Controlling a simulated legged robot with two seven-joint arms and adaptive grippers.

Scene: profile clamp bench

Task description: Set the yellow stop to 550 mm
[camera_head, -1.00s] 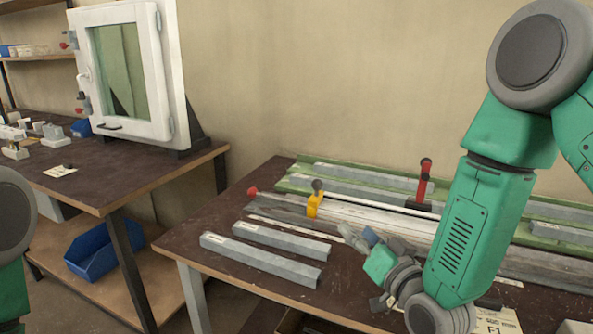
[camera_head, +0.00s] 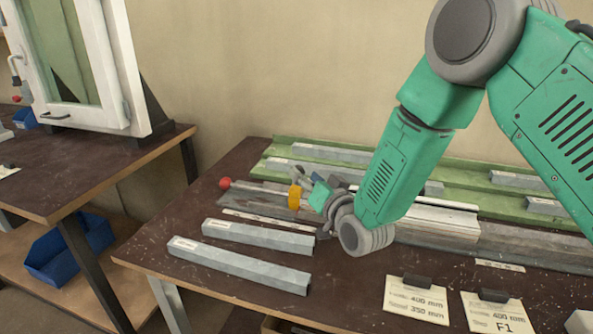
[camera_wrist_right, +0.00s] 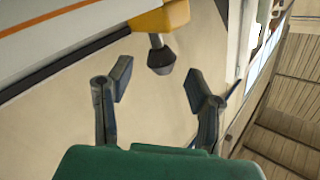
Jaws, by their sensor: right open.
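The yellow stop (camera_head: 295,197) sits on the rail near its left end, right of a red knob (camera_head: 225,183). My right gripper (camera_head: 308,178) is beside the stop, just right of and behind it. In the right wrist view the gripper (camera_wrist_right: 157,84) is open and empty. The yellow stop (camera_wrist_right: 163,18) is at the top of that view, with its dark knob (camera_wrist_right: 160,58) pointing toward the space between the fingertips, apart from both. My forearm hides part of the rail. My left gripper is out of view.
Two grey profiles (camera_head: 240,265) and (camera_head: 258,237) lie at the bench front left. More profiles lie on a green rack (camera_head: 460,177) behind. A white-framed window (camera_head: 119,65) stands on the left table.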

